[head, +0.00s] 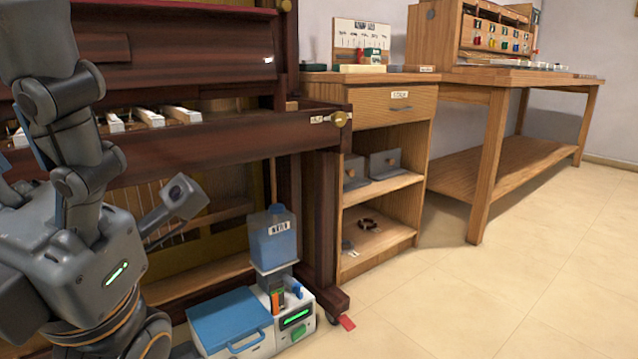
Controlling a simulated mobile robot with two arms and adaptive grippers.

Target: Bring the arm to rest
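My grey arm links (62,120) stand upright at the left edge of the head view, in front of the piano (215,150). My grey body with a green light shows below them, and a short grey part of mine points up and right, in front of the piano's lower opening. No gripper fingers can be made out, so I see neither gripper. Several white piano keys (150,117) show in the keybed, partly hidden behind my arm; gaps lie between them.
A blue and white device with a water tank (270,240) stands on the floor by the piano's leg. A wooden cabinet (413,105) with open shelves and a long workbench (497,140) stand at the right. The tiled floor (480,290) at the front right is clear.

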